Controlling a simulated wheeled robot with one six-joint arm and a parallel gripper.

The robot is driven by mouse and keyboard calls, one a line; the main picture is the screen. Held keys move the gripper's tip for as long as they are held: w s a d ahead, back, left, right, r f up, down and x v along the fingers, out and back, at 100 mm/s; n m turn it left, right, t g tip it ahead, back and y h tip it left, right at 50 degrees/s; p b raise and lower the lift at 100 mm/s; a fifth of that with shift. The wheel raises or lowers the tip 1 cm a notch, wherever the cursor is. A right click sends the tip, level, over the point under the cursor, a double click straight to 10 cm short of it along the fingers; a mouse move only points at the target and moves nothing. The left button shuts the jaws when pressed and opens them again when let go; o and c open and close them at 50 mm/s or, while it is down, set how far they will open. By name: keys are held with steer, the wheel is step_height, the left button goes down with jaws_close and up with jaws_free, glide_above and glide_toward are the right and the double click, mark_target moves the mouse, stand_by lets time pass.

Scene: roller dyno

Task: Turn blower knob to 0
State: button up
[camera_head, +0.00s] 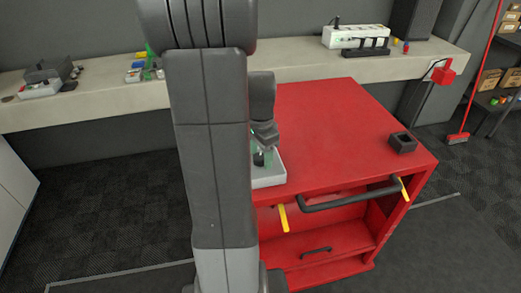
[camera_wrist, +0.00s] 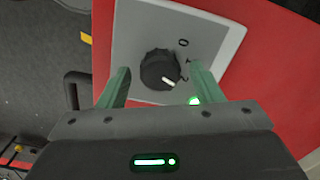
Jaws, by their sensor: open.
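The blower knob (camera_wrist: 158,66) is black and ridged, on a light grey plate (camera_wrist: 133,18) marked 0, 1 and, it seems, 2. Its white pointer line slants to the lower right, roughly towards the lowest mark, away from the 0. My gripper (camera_wrist: 159,70) is open, with one green finger on each side of the knob. Gaps show between fingers and knob; I cannot tell whether the tips reach its depth. The right finger partly covers the marks. In the camera_head view the grey control box (camera_head: 270,181) sits on the red cart, partly hidden by my arm.
The red cart (camera_head: 345,130) has a dark handle bar (camera_head: 350,196) and yellow pieces at its front. A small black open box (camera_head: 402,143) stands on its right corner. Much of the cart top is clear.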

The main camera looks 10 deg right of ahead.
steer(key=c, duration=1)
steer(key=n, duration=0.8)
steer(key=shift+n, duration=0.3)
steer(key=n, duration=0.3)
steer(key=shift+r, duration=0.1)
steer(key=shift+w+n, duration=0.1)
steer(key=shift+n, duration=2)
